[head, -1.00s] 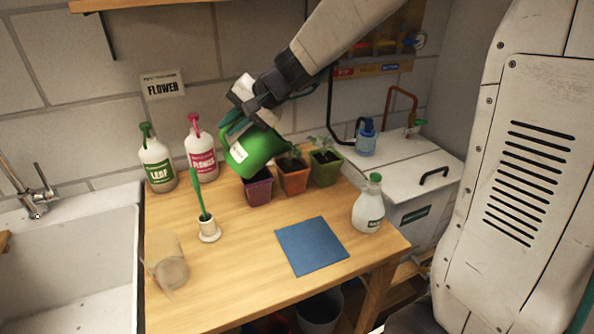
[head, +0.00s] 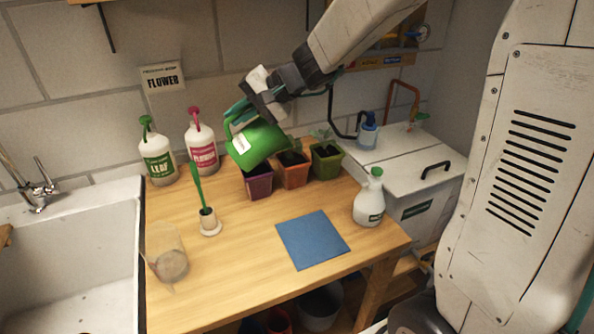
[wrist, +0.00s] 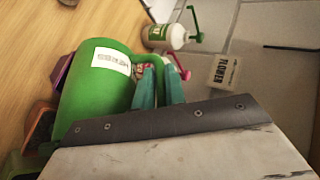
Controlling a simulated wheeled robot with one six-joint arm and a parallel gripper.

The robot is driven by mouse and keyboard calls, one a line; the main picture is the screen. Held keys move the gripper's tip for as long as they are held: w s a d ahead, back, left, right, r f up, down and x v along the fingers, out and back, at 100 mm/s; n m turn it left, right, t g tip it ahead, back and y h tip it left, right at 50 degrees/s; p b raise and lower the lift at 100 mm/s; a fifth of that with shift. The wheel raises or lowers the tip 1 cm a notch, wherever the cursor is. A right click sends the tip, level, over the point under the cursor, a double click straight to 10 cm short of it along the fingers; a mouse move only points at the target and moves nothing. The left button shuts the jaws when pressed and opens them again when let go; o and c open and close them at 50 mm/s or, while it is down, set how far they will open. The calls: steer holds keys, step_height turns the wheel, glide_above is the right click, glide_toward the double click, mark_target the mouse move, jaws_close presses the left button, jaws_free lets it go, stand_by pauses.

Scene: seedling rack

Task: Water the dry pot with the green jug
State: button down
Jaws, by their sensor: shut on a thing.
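My gripper (head: 240,112) is shut on the handle of the green jug (head: 258,146), seen also in the wrist view (wrist: 92,95). The jug is tilted in the air above the pots, with a white label on its side. Below it stand a purple pot (head: 259,187), an orange pot (head: 294,177) and a green pot (head: 326,167) in a row. Dark soil shows in the pots, and leaves show at the green one. The jug partly hides the purple and orange pots' plants. I cannot tell which pot is dry, and no water stream is visible.
Leaf (head: 159,162) and flower (head: 203,155) bottles stand left of the pots. A brush in a holder (head: 209,224), a clear cup (head: 168,255), a blue mat (head: 312,240) and a white spray bottle (head: 369,203) stand nearer. The sink (head: 70,260) is at left.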

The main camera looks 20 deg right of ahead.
steer(key=shift+w+a+p, duration=0.1)
steer(key=shift+a+p, duration=0.25)
steer(key=shift+p, duration=0.35)
steer(key=shift+p, duration=0.75)
steer(key=shift+r+y, duration=0.1)
steer(key=shift+y, duration=0.2)
stand_by(1.5)
